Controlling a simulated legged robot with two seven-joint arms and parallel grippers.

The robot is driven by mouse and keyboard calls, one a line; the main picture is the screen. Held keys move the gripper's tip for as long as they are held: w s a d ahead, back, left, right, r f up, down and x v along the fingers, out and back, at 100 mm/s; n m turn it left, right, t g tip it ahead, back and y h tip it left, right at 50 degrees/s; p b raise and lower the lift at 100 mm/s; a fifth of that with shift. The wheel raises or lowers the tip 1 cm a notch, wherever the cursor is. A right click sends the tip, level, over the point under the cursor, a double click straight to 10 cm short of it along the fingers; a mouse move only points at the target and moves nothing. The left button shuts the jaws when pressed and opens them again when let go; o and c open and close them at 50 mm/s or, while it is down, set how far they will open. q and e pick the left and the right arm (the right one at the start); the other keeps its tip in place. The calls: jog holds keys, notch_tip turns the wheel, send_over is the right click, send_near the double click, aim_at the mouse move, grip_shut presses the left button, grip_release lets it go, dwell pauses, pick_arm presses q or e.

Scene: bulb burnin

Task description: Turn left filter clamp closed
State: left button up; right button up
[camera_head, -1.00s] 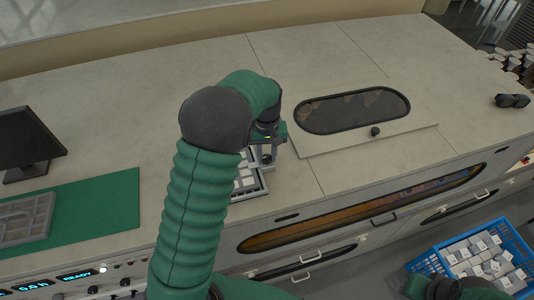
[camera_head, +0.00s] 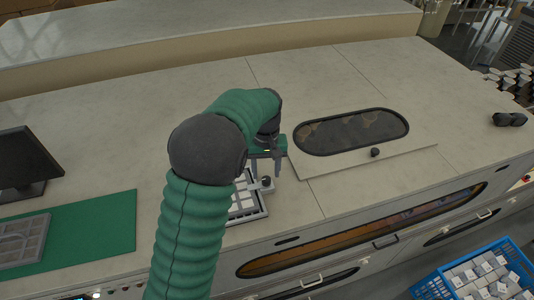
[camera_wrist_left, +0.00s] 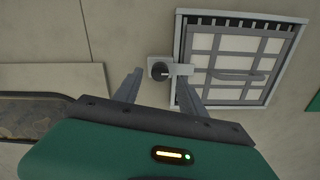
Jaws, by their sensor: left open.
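The filter clamp (camera_head: 267,182) is a dark round knob with a pale bar, beside the right edge of the white-celled filter frame (camera_head: 240,213). In the left wrist view the clamp knob (camera_wrist_left: 160,71) sits on a small plate, and its bar reaches right across the edge of the filter frame (camera_wrist_left: 272,60). My left gripper (camera_head: 266,173) is open over the clamp, pointing down. In the wrist view my left gripper (camera_wrist_left: 162,76) has one finger on each side of the knob; contact cannot be told. My right gripper is out of view.
A dark oval window (camera_head: 352,131) in a raised panel with a black knob (camera_head: 376,152) lies right of the gripper. A green mat (camera_head: 100,225) and monitor (camera_head: 25,165) are at left. A blue crate (camera_head: 425,288) of white boxes stands lower right.

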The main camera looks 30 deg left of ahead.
aim_at(267, 179)
pick_arm(q)
notch_tip(267, 179, up, 13)
jog(key=b, duration=0.2)
jog(key=shift+d+r, duration=0.15)
jog(key=shift+d, duration=0.15)
jog(key=shift+a, duration=0.15)
